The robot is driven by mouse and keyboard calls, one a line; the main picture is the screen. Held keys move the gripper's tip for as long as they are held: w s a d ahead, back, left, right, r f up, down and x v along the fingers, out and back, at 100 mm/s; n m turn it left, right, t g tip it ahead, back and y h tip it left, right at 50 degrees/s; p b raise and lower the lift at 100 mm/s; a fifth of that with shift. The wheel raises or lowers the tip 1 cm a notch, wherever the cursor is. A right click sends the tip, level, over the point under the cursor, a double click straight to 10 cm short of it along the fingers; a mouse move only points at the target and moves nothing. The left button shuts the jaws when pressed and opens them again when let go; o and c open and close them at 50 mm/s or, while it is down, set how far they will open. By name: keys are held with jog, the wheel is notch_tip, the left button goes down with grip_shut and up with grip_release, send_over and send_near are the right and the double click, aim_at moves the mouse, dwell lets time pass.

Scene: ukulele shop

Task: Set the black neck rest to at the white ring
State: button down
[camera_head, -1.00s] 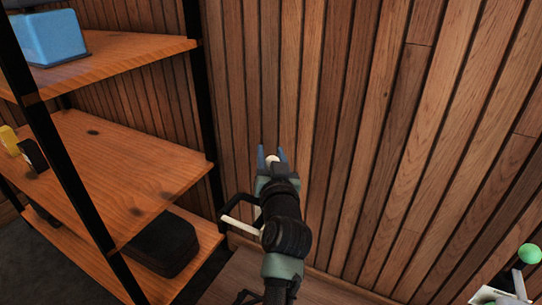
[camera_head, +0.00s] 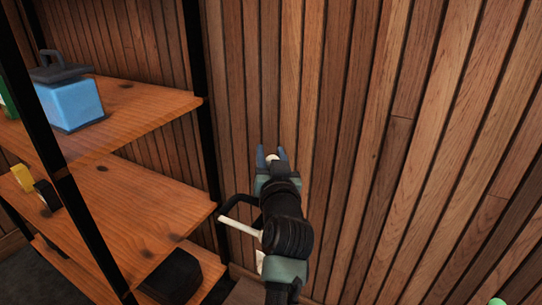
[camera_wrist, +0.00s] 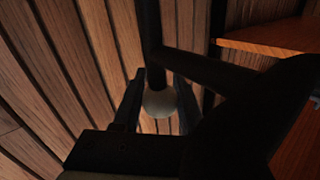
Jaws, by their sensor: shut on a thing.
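My gripper (camera_head: 272,157) points at the wood-panelled wall, to the right of the shelf unit. Its blue-grey fingers are shut on a dark thing with a pale round end, seemingly the black neck rest (camera_wrist: 151,40). In the wrist view, a black bar and the pale round end (camera_wrist: 159,103) show between the fingers (camera_wrist: 160,98). In the head view, a black bent bar and a white rod stick out left of the wrist; I cannot tell whether they belong to the held thing. I cannot make out a white ring in either view.
The wooden shelf unit (camera_head: 125,215) with black posts stands at left. Its upper board holds a blue box (camera_head: 72,104). The middle board holds a yellow thing (camera_head: 22,178) and a black thing (camera_head: 47,196) at left; its right part is bare. A black case (camera_head: 172,277) lies below.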

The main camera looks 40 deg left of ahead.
jog(key=shift+r, duration=0.2)
jog(key=shift+c, duration=2.3)
grip_release()
jog(key=shift+f, duration=0.15)
jog(key=p+v, duration=0.1)
jog(key=v, duration=1.2)
jog(key=shift+p, duration=0.4)
